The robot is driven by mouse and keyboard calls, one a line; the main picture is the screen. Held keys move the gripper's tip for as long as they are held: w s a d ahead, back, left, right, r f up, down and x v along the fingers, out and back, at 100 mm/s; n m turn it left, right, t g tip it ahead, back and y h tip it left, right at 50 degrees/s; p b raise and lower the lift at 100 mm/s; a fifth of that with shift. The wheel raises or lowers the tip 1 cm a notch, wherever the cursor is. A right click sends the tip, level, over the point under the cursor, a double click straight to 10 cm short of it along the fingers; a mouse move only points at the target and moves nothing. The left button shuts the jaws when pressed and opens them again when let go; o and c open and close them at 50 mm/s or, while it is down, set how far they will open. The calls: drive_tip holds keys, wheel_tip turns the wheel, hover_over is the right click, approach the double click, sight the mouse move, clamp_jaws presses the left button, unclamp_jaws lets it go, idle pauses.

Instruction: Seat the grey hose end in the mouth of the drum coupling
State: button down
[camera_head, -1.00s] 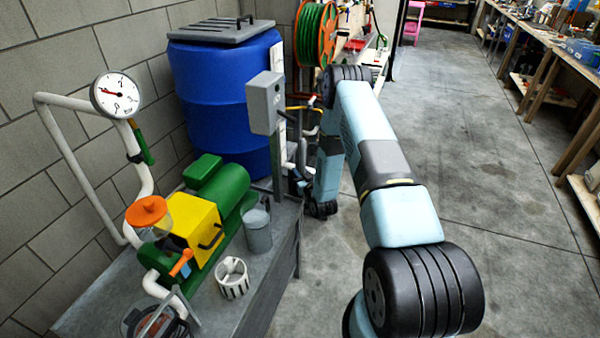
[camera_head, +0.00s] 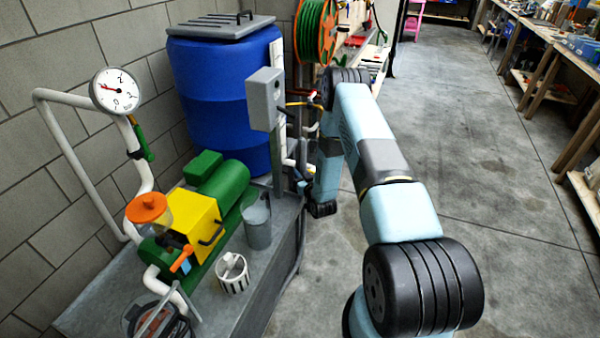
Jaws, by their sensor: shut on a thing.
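The blue drum (camera_head: 222,105) stands at the back left with a grey lid. White pipe fittings (camera_head: 290,161) show low at its right side, partly behind a grey post; I cannot make out the coupling's mouth. My gripper (camera_head: 301,186) is small and mostly hidden beside the post, at the lower end of my arm, close to these fittings. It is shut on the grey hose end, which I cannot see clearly. A dark grey hose (camera_head: 300,245) hangs below it along the bench's right edge. I cannot tell whether the hose end touches the coupling.
A grey box on a post (camera_head: 265,98) stands between drum and arm. The bench (camera_head: 255,292) carries a green and yellow pump (camera_head: 195,222), a grey cup (camera_head: 257,228) and a white slotted basket (camera_head: 233,273). A hose reel (camera_head: 315,32) is behind. Floor to the right is clear.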

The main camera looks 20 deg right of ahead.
drive_tip(key=shift+f, duration=0.7)
drive_tip(key=c, duration=0.8)
unclamp_jaws()
drive_tip(key=shift+c, duration=0.2)
drive_tip(key=shift+s, duration=0.1)
drive_tip(key=s+d, duration=0.2)
drive_tip(key=s, duration=1.1)
drive_tip(key=shift+s, duration=0.2)
drive_tip(key=shift+f, duration=0.1)
